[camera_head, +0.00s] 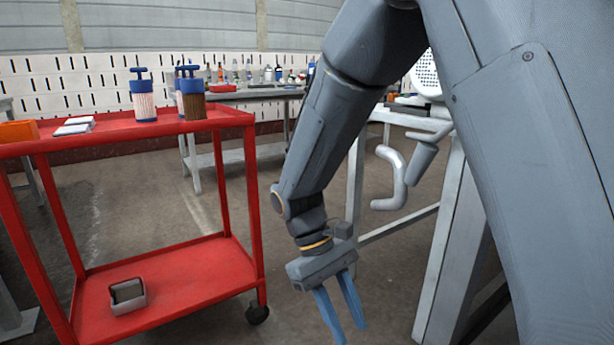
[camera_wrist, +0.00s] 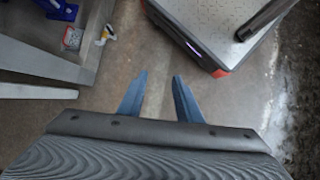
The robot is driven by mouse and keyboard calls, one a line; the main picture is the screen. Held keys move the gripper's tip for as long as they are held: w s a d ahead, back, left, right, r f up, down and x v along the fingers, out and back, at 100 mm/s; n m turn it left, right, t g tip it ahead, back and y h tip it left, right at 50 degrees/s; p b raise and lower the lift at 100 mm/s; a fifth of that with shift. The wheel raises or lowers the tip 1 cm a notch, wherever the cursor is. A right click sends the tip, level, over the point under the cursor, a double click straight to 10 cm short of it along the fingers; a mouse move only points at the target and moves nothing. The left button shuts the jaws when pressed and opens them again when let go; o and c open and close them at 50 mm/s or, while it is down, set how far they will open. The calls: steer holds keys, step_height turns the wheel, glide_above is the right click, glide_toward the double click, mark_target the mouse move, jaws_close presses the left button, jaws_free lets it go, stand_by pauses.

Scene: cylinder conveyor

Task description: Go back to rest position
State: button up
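My gripper (camera_head: 338,308) hangs low in the head view, pointing down over the bare floor to the right of the red cart (camera_head: 190,272). Its two blue fingers are apart with nothing between them. In the wrist view my gripper (camera_wrist: 160,97) also shows both fingers spread, with only floor between and beyond them. My arm comes down from the top right of the head view and is bent.
On the cart's top stand blue-capped cylinders (camera_head: 144,100), white cards (camera_head: 74,127) and an orange box (camera_head: 18,131). A small grey container (camera_head: 127,296) sits on its lower shelf. A grey bench (camera_head: 262,93) stands behind.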

steer(key=s+a+r+t+y+p, duration=0.1)
steer(key=s+a+r+y, duration=0.1)
steer(key=s+a+r, duration=0.3)
steer(key=s+a+r+t+y+p, duration=0.1)
steer(key=s+r+t+y, duration=0.15)
steer(key=s, duration=0.35)
steer(key=s+a+r+t+y+p, duration=0.1)
steer(key=s+a+r+y, duration=0.15)
steer(key=s+r, duration=0.3)
steer(key=d+r+m+h+p, duration=0.1)
steer(key=d+r+m+p, duration=0.2)
steer(key=d+r+p, duration=0.7)
steer(key=d+r+m+h+p, duration=0.1)
steer(key=d+r+m+p, duration=0.3)
steer(key=d+r+p, duration=0.6)
steer(key=shift+d+r+h+p, duration=0.3)
steer(key=shift+r+p, duration=3.55)
steer(key=shift+p, duration=4.8)
